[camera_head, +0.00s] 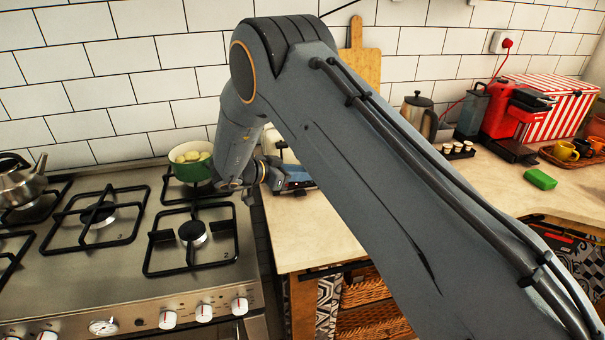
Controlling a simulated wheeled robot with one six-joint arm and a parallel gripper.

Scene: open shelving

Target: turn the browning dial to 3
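My arm crosses the view and hides much of the worktop behind it. My gripper (243,188) is at the far left end of the worktop, beside the stove's right edge. It is small and partly hidden by my wrist, so its finger opening cannot be made out. A pale rounded appliance (287,153), perhaps the toaster, shows only in part behind my arm. The browning dial and its setting cannot be made out. Whether my gripper touches anything is unclear.
A gas stove (120,285) with a green pot (192,172) and a kettle (20,187) is at left. A wooden board (359,62) leans on the tiled wall. A red coffee machine (505,108) and a green block (540,179) are at right. The front worktop (305,230) is clear.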

